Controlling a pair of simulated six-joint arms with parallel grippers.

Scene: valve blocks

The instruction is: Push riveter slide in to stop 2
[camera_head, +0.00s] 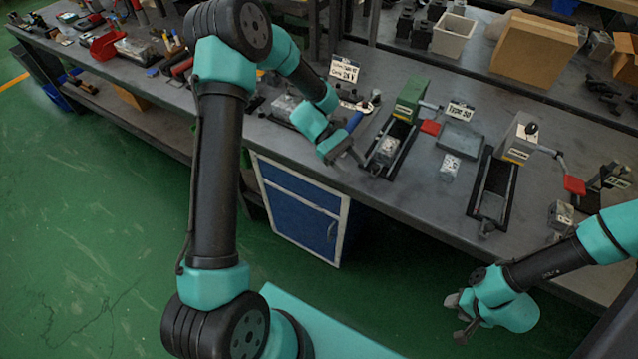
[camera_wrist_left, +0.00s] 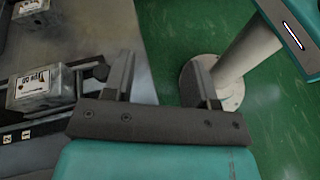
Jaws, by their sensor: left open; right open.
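A green-headed bench machine (camera_head: 410,100) stands near the bench's middle, with a black rail (camera_head: 400,162) running from it to the front edge. A grey metal slide block (camera_head: 385,150) with a white label sits in this rail. The labelled block (camera_wrist_left: 42,88) also shows at the left of the left wrist view, near small plates marked 1 and 2 (camera_wrist_left: 26,134). My left gripper (camera_head: 348,157) is open and empty at the bench's front edge, just left of the rail's front end; its fingers (camera_wrist_left: 160,78) show apart. My right gripper (camera_head: 458,318) is open and empty, off the bench.
A second, grey-headed machine (camera_head: 520,135) with its own rail (camera_head: 508,185) stands to the right. A grey tray (camera_head: 461,137) and a small labelled block (camera_head: 449,166) lie between the machines. A blue-handled tool (camera_head: 355,121) lies behind my left gripper. A blue cabinet (camera_head: 300,210) is below.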

